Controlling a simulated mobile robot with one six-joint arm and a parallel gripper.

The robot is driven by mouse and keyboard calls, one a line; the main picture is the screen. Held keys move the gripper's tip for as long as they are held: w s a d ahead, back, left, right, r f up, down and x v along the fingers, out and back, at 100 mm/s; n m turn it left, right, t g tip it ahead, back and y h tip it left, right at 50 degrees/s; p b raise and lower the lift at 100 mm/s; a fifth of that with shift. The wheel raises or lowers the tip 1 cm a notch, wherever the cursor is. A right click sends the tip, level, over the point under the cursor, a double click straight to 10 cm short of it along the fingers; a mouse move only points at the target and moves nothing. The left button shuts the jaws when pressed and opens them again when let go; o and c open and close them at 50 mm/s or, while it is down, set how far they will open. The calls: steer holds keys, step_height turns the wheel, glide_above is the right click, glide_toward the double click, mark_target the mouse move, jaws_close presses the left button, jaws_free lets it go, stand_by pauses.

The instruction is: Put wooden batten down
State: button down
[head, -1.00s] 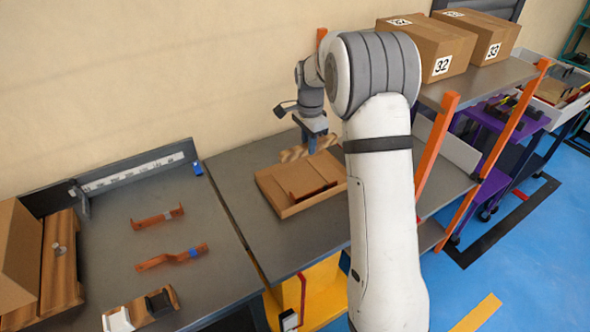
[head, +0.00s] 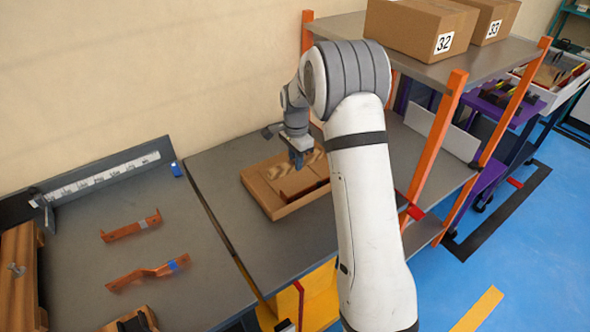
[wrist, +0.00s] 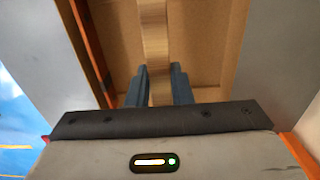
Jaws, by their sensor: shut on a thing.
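The wooden batten (wrist: 153,45) is a pale, striped strip of wood. In the wrist view it runs from the top edge down between the two blue fingers of my gripper (wrist: 158,78), which is shut on it. In the head view my gripper (head: 298,161) points down over the shallow cardboard tray (head: 284,211). Part of the batten (head: 279,172) shows there, low over the back of the tray. I cannot tell if it touches the tray floor. The tray also fills the background of the wrist view (wrist: 208,50).
A brown piece (head: 305,183) lies in the tray. Two copper bars (head: 131,226) (head: 148,273) lie on the left bench. An orange-posted shelf (head: 446,118) with cardboard boxes (head: 413,32) stands to the right. The grey table (head: 215,180) is bare left of the tray.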

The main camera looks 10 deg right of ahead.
steer(key=shift+s+a+f, duration=0.1)
steer(key=shift+f, duration=1.8)
steer(key=shift+f, duration=0.2)
steer(key=c, duration=1.3)
jaws_free()
steer(key=shift+r, duration=0.1)
